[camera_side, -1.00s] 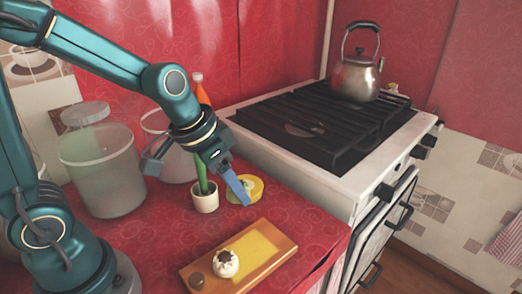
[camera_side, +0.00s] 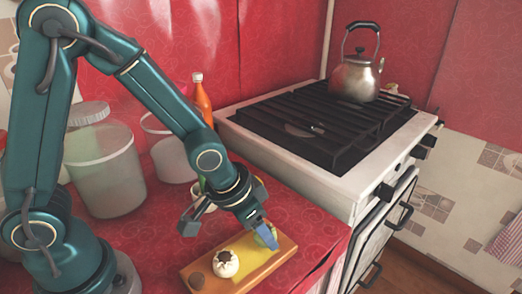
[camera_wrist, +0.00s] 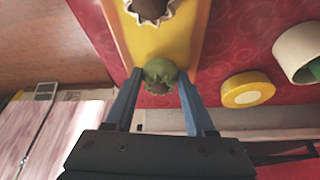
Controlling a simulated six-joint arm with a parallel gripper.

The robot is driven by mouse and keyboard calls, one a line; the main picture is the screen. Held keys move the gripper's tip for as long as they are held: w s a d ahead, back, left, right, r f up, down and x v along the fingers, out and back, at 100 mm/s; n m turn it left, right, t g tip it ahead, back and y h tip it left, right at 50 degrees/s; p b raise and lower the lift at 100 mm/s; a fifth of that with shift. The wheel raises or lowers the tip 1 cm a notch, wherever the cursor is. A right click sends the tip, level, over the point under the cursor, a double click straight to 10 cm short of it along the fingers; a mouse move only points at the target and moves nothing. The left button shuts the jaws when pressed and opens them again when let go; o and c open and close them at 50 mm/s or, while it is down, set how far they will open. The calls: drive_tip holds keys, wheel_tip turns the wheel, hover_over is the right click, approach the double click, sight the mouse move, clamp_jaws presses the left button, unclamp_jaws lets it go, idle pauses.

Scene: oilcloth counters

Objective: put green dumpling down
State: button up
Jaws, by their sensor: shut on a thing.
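The green dumpling (camera_side: 266,237) is between the fingers of my gripper (camera_side: 258,228) over the right end of the wooden board. In the wrist view the green dumpling (camera_wrist: 160,72) sits between both blue fingertips (camera_wrist: 160,78), its dark top showing. The board (camera_side: 254,264) has a yellow middle, which also shows in the wrist view (camera_wrist: 186,32). I cannot tell whether the dumpling touches it.
A yellow round dish (camera_wrist: 248,89) and a white pot (camera_wrist: 303,48) stand beside the board. Behind are a translucent bucket (camera_side: 104,172), another pail and an orange bottle (camera_side: 203,102). The stove (camera_side: 318,125) with a kettle (camera_side: 356,78) is to the right. The counter's front edge is close to the board.

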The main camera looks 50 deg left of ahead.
drive_tip(key=shift+f, duration=0.2)
drive_tip(key=o, duration=0.7)
drive_tip(key=shift+r, duration=0.1)
drive_tip(key=shift+r, duration=0.4)
drive_tip(key=d+v, duration=0.1)
drive_tip(key=v, duration=0.9)
drive_tip(key=s+a+r+n+t, duration=0.1)
drive_tip(key=s+a+r+n, duration=0.1)
drive_tip(key=s+a, duration=0.5)
drive_tip(key=shift+s+r+y, duration=0.4)
drive_tip(key=shift+s+r, duration=0.1)
drive_tip(key=shift+s, duration=0.05)
